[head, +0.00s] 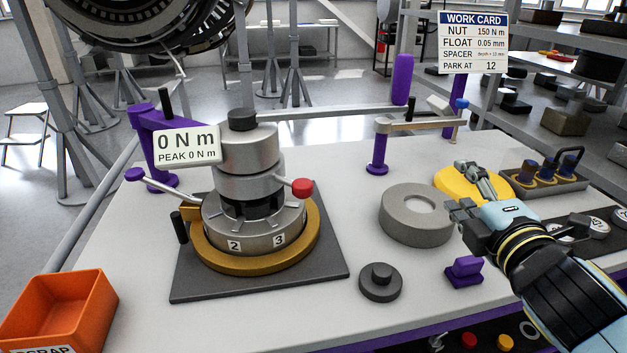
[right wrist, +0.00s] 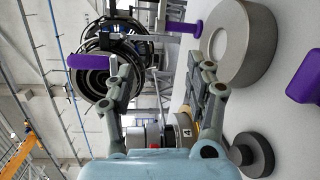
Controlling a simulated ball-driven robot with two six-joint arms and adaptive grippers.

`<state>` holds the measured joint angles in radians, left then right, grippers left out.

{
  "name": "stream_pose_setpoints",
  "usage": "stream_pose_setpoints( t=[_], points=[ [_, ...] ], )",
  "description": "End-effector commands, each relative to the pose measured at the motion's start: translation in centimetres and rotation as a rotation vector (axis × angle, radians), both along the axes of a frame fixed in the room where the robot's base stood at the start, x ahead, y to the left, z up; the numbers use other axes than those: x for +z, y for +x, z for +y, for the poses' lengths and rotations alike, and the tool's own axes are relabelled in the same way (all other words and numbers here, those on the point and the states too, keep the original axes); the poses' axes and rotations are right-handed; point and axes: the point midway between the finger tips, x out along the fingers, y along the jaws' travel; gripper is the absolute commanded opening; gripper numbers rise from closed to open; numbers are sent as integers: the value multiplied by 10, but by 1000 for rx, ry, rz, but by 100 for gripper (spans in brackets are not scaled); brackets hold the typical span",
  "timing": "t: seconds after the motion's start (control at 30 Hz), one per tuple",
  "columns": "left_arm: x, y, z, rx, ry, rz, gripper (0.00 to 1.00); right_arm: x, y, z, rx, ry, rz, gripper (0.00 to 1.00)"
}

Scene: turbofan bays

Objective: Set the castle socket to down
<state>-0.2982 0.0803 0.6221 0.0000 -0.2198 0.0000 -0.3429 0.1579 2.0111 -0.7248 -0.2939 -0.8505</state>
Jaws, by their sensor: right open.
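The castle socket (head: 248,185) appears to be the grey metal cylinder with dark slots at its lower edge. It stands upright on the bay fixture, over a grey ring with number plates 2 and 3. A lever with a red knob (head: 302,188) sticks out on its right side. Whether the socket is seated in the ring is hard to tell. My right gripper (head: 458,187) is open and empty, well to the right of the socket, above the table near the yellow disc. Its spread fingers also show in the right wrist view (right wrist: 160,75). My left gripper is out of view.
A large grey ring (head: 405,232) and a small dark knobbed disc (head: 380,282) lie between gripper and fixture. A purple block (head: 465,270) sits in front. A purple post with a beam (head: 378,150) stands behind. An orange scrap bin (head: 85,300) is at left.

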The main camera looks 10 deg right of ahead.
Motion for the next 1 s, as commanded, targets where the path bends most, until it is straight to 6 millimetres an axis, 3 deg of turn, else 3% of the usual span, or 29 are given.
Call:
stream_pose_setpoints(
  t=[0.1,0.17,0.3,0.4,0.63,1.0],
  points=[
    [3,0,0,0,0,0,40,25,25,45,255,-466,-157,54],
    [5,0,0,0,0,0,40,27,29,74,390,-700,-238,54],
    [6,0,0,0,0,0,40,11,21,126,649,-1111,-402,54],
    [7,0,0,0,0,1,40,-4,12,146,772,-1278,-482,54],
    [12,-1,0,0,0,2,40,-12,13,166,848,-1375,-539,54],
    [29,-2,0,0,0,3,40,-11,62,216,846,-1367,-540,54]
  ],
)
